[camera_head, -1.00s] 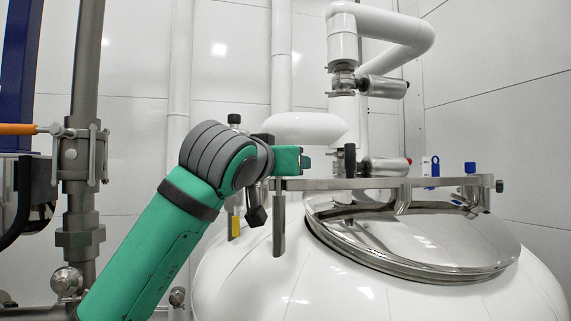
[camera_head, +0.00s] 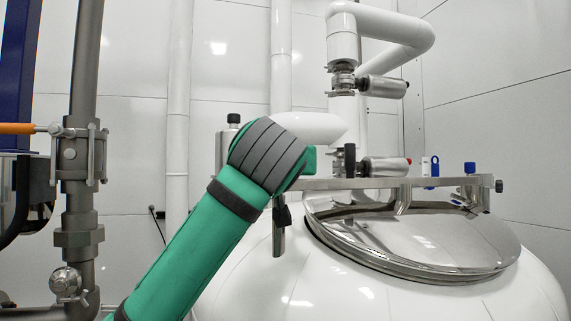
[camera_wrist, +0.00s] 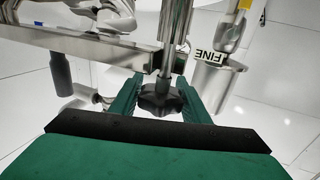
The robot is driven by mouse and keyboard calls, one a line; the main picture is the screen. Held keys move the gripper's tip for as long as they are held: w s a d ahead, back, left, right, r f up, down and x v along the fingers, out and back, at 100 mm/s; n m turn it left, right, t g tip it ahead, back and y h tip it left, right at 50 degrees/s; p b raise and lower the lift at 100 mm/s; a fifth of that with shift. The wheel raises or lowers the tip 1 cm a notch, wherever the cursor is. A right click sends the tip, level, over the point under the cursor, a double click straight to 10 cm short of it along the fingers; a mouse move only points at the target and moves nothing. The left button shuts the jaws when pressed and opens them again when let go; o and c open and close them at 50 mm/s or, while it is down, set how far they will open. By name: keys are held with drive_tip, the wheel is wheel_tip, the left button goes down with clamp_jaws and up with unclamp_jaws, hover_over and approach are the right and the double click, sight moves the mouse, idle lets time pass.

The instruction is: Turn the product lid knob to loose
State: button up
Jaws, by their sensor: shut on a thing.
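The black lobed knob (camera_wrist: 160,99) sits on the end of a steel rod (camera_wrist: 177,25) in the wrist view. The green fingers of my gripper (camera_wrist: 158,84) stand on either side of the knob and are shut on it. In the head view my arm covers the knob; only a small green piece of my gripper end (camera_head: 308,161) shows by the left end of the steel bar. The round polished product lid (camera_head: 430,240) lies closed on the white tank, under the steel bar (camera_head: 380,184). The knob's turn angle is not clear.
A silver canister (camera_wrist: 212,80) with a "FINE" label stands close right of the fingers in the wrist view. White pipes (camera_head: 380,40) and valves rise behind the lid. A grey vertical pipe (camera_head: 86,60) with a valve stands at the left.

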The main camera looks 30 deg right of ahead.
drive_tip(key=a+n+y, duration=0.1)
drive_tip(key=n+y, duration=0.2)
drive_tip(key=y, duration=0.2)
drive_tip(key=a+n+t+y, duration=0.1)
drive_tip(key=n+y, duration=0.2)
drive_tip(key=y, duration=0.2)
drive_tip(key=a+n+y, duration=0.1)
drive_tip(key=n+y, duration=0.3)
drive_tip(key=y, duration=0.1)
drive_tip(key=shift+a+f+t, duration=0.1)
drive_tip(key=shift+t, duration=0.3)
drive_tip(key=shift+w, duration=0.1)
drive_tip(key=shift+a+n+y, duration=0.2)
drive_tip(key=shift+n+y, duration=0.2)
drive_tip(key=shift+y, duration=0.3)
idle(0.9)
drive_tip(key=o, duration=1)
drive_tip(key=shift+d, duration=0.1)
